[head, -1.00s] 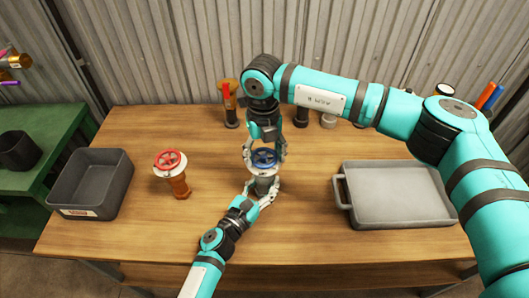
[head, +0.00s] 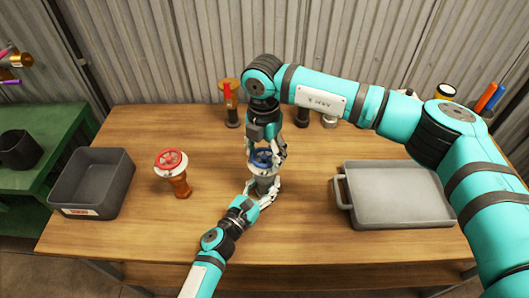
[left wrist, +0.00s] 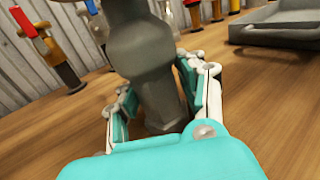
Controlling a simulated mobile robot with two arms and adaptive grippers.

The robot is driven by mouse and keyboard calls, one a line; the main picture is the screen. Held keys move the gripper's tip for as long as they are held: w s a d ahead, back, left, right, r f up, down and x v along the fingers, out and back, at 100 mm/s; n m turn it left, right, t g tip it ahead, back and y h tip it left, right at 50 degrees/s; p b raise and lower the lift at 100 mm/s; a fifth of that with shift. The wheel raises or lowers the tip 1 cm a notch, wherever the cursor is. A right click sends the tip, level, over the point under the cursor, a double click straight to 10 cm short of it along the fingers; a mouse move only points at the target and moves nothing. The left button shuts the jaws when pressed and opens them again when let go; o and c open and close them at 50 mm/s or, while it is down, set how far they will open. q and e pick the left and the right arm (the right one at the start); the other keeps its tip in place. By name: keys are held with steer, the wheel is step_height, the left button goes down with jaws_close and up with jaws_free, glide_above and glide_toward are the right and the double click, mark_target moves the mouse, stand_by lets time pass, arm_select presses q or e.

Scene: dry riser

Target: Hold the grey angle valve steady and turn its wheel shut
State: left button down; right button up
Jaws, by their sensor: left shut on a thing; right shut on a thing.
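The grey angle valve (head: 264,185) stands upright on the wooden table, with a blue wheel (head: 263,158) on top. My left gripper (head: 264,193) is shut on the valve's grey body from the front. In the left wrist view the grey body (left wrist: 147,65) rises between the fingers of this gripper (left wrist: 160,100). My right gripper (head: 266,156) comes down from above and is shut on the blue wheel, with fingers at its left and right sides. The right fingers and wrist hide part of the wheel.
An orange valve with a red wheel (head: 172,172) stands to the left, near a dark grey bin (head: 118,195). A grey tray with a handle (head: 400,215) lies at the right. Several fittings, including one with a red lever (head: 228,95), stand along the back.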

mark_target(264, 156)
arm_select(q)
steer(key=shift+a+f, duration=0.1)
steer(key=shift+f, duration=0.1)
arm_select(e)
steer(key=shift+m, duration=0.7)
steer(key=shift+a, duration=0.1)
steer(key=o, duration=1.2)
step_height(264, 156, up, 12)
arm_select(q)
steer(key=c, duration=0.7)
jaws_free()
steer(key=shift+r, duration=0.15)
steer(key=shift+s, duration=0.1)
